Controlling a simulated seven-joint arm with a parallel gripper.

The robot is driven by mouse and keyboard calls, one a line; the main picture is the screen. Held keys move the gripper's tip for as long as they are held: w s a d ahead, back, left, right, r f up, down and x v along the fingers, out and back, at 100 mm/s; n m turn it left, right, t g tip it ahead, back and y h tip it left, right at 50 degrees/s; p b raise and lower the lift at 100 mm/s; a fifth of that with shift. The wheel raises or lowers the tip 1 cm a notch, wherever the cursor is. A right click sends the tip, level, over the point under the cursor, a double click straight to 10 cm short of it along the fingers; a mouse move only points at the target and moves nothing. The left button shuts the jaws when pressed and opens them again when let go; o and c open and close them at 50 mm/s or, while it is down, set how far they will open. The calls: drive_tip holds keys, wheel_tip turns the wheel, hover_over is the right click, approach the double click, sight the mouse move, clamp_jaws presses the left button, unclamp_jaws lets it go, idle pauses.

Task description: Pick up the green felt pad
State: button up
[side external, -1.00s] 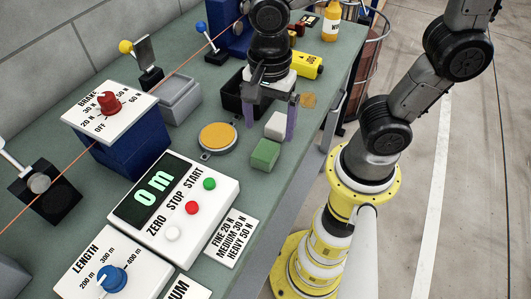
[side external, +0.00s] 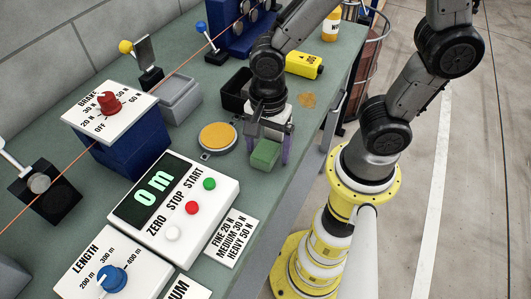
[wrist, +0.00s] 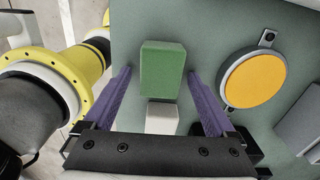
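The green felt pad (side external: 265,154) is a small green block on the bench, near its front edge. In the wrist view the green pad (wrist: 162,68) lies ahead of and between the two purple fingers, with a gap on each side. My gripper (side external: 270,148) is open above and around the pad's place. In the wrist view my gripper (wrist: 161,72) holds nothing. A white block (wrist: 161,118) sits right behind the pad, closer to the palm in the wrist view. It is hidden behind my gripper in the side view.
A round yellow-orange disc (side external: 218,137) in a grey mount stands left of my gripper. The control box (side external: 175,205) with buttons is nearer the camera. A black bin (side external: 236,90) and a yellow bottle (side external: 304,65) are farther back. The bench edge is close on the right.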

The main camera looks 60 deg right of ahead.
sight(269, 146)
drive_tip(key=c, duration=1.3)
drive_tip(key=shift+r, duration=0.1)
drive_tip(key=shift+r, duration=0.55)
wheel_tip(269, 146, up, 2)
drive_tip(key=shift+s+r, duration=0.1)
drive_tip(key=shift+r, duration=0.15)
drive_tip(key=s+d+r, duration=0.1)
drive_tip(key=s+r, duration=0.2)
drive_tip(key=s, duration=0.1)
drive_tip(key=s+d+r, duration=0.2)
drive_tip(key=s+r, duration=0.1)
drive_tip(key=s, duration=0.1)
drive_tip(key=s+d+r, duration=0.2)
drive_tip(key=s+r, duration=0.1)
drive_tip(key=s, duration=0.1)
drive_tip(key=shift+s+d+r, duration=0.15)
drive_tip(key=shift+s, duration=0.2)
